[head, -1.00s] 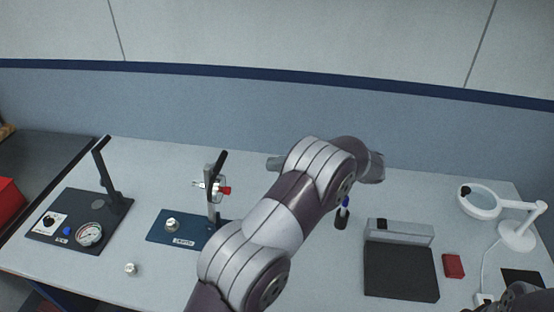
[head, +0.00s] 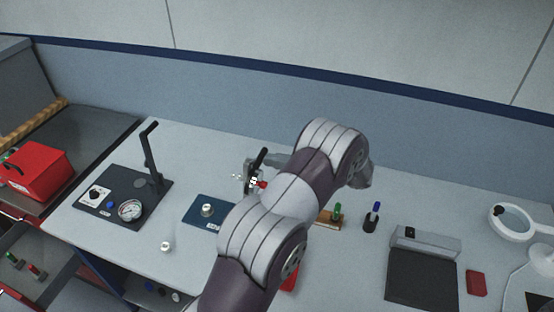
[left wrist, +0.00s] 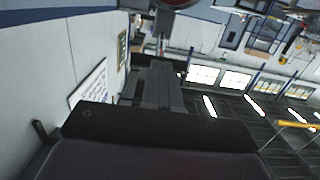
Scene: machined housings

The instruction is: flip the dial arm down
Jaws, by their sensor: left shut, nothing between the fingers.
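The dial stand (head: 249,178) rises from a blue plate (head: 196,214) left of the middle in the head view. Its black arm (head: 259,159) points up and tilts right, with a red tip (head: 262,184) below it. My left arm crosses in front and hides part of the stand and plate. My left gripper is mostly hidden behind that arm in the head view. In the left wrist view the left gripper (left wrist: 160,75) is shut and empty, with walls and ceiling lights beyond. I cannot tell its distance from the black arm. My right gripper is out of view.
A black gauge panel (head: 104,216) with an upright lever (head: 151,158) stands at left. A white knob (head: 166,246) lies in front. A red toolbox (head: 35,168) sits far left.

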